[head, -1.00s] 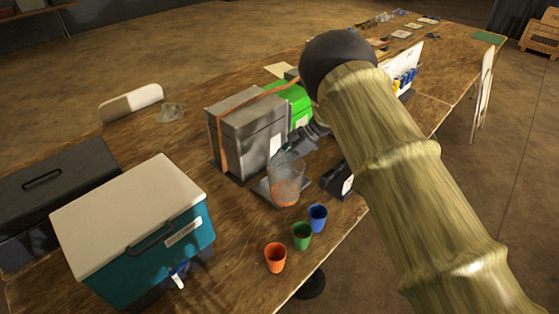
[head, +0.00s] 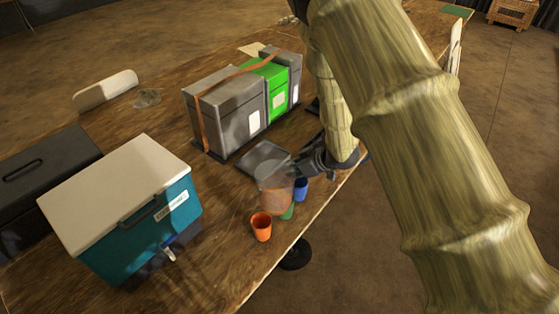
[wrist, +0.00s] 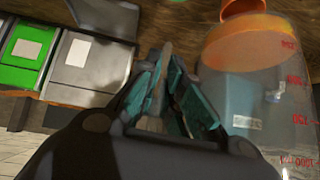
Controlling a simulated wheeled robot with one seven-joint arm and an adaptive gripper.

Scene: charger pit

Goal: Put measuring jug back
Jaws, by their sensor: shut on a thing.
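The measuring jug (head: 276,186) is clear with red markings and looks upright in the head view. It fills the right side of the wrist view (wrist: 265,100). An orange tint shows in it; I cannot tell whether that is contents or a cup behind. My gripper (head: 303,168) is at the jug's right side, shut on it, apparently at the handle. In the wrist view the fingers (wrist: 168,85) hold a thin upright part. The square grey pad (head: 262,157) behind the jug is bare. The jug seems above the table, but its height is unclear.
Orange (head: 261,227), green (head: 287,212) and blue (head: 301,190) cups stand close to the jug near the table's front edge. A teal cooler (head: 150,235) is to the left. Grey (head: 225,115) and green (head: 276,95) boxes stand behind the pad.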

